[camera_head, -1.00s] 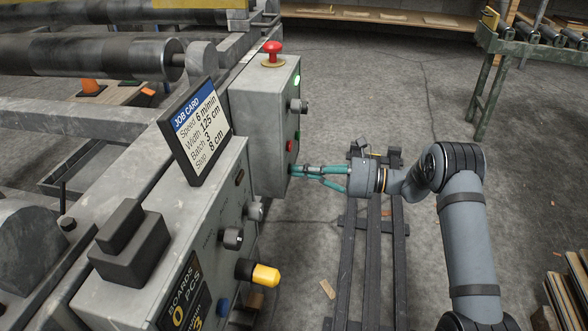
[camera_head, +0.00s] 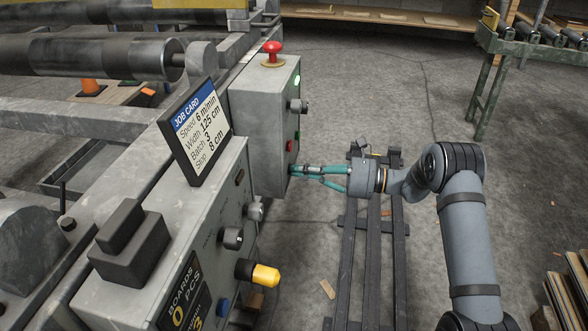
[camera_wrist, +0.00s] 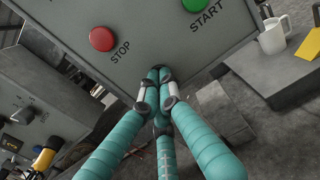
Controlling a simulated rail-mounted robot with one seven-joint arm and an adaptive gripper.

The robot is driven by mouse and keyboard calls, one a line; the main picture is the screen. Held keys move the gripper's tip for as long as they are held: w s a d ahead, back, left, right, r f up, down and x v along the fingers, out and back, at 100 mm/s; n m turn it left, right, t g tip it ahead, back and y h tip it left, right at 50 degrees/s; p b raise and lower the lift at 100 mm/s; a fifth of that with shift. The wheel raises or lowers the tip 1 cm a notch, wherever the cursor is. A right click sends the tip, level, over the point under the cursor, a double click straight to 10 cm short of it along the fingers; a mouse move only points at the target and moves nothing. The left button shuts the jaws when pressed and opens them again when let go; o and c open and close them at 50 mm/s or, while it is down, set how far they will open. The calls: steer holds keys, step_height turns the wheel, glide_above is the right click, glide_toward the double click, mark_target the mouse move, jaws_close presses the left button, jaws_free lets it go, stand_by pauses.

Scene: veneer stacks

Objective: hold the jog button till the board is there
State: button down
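My gripper (camera_head: 297,172) has its teal fingers drawn together, with the tips at the lower face of the grey control box (camera_head: 254,150). In the wrist view the closed fingertips (camera_wrist: 159,72) meet the panel below the red STOP button (camera_wrist: 102,39) and the green START button (camera_wrist: 196,4). They cover that spot, so a jog button there is hidden; I cannot tell whether it is pressed in. No jog label is readable. I cannot pick out a board on the machine.
A red mushroom button (camera_head: 272,50) tops the control box. A job card (camera_head: 196,130) reads 6 m/min, 125 cm, batch 3, stop 8 cm. Steel rollers (camera_head: 85,57) lie at left. A white mug (camera_wrist: 272,38) stands at right.

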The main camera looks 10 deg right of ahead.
steer(key=v, duration=0.7)
stand_by(0.4)
